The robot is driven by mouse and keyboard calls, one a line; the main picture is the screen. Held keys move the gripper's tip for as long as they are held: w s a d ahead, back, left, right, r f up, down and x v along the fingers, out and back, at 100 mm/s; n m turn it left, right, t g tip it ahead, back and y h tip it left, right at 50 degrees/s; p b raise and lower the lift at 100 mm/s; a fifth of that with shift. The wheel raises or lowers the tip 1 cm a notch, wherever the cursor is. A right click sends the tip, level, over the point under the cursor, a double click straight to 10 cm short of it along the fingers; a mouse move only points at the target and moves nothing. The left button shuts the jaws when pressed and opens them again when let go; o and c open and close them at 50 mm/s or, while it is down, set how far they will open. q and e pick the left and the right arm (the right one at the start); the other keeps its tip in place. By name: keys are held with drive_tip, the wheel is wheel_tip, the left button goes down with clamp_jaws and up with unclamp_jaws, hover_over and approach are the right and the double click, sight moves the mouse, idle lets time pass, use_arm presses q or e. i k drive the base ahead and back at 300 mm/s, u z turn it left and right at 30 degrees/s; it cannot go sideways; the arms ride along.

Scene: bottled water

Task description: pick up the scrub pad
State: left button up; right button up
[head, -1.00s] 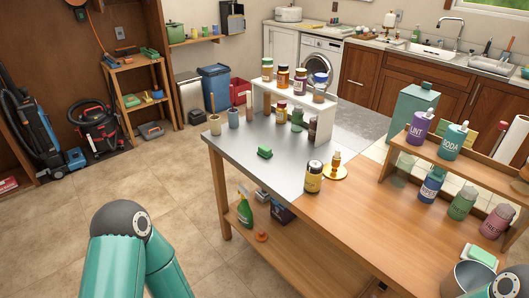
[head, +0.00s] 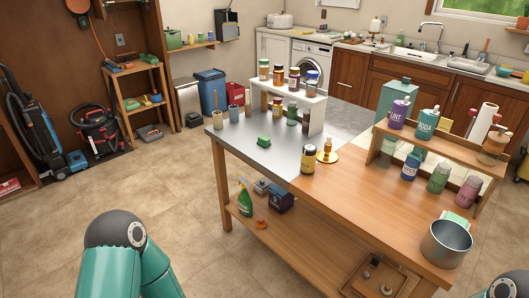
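A small green block that looks like the scrub pad (head: 264,142) lies on the grey metal part of the table top (head: 240,146), near its front edge. A second pale green pad-like thing (head: 457,217) shows at the right end of the table, partly hidden behind a metal pot (head: 446,243). I cannot tell for sure which one is the scrub pad. Only upper links of my arms show, at the bottom left and bottom right corner. Neither gripper is in view.
A white rack with jars (head: 314,112) stands behind the green block. A dark jar (head: 308,158) and a brass stand (head: 327,152) are to its right. A wooden rack with bottles (head: 450,146) stands further right.

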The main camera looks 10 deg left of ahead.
sight(263, 141)
drive_tip(key=u, duration=0.35)
drive_tip(key=i, duration=0.35)
drive_tip(key=u, duration=0.8)
drive_tip(key=i, duration=1.9)
drive_tip(key=z, duration=0.7)
